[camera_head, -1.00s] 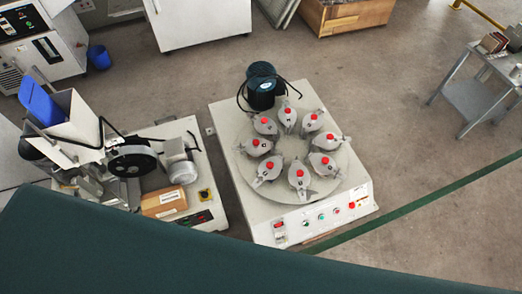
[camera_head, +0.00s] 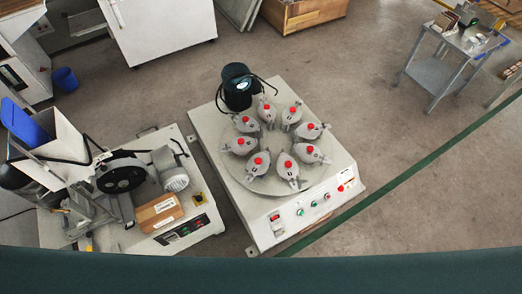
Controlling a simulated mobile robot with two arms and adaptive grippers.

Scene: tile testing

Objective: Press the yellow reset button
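A machine with a round turntable (camera_head: 262,180) and several grey, red-knobbed fixtures stands in the centre. Its front panel (camera_head: 302,214) carries a red switch (camera_head: 276,218), small green and red buttons, and a red button at the right end (camera_head: 341,188). To its left stands a second machine (camera_head: 120,226) with a grey motor and a blue bin. A small yellow square with a dark centre (camera_head: 199,199) sits near its front right corner. I cannot tell whether this is the reset button. Neither of my grippers is in view.
A grey metal cart (camera_head: 440,76) stands at the upper right. A wooden crate (camera_head: 305,13) and white cabinet (camera_head: 160,27) are at the back. A blue bucket (camera_head: 65,79) stands at the left. Concrete floor (camera_head: 400,190) is open at the right, crossed by a green line.

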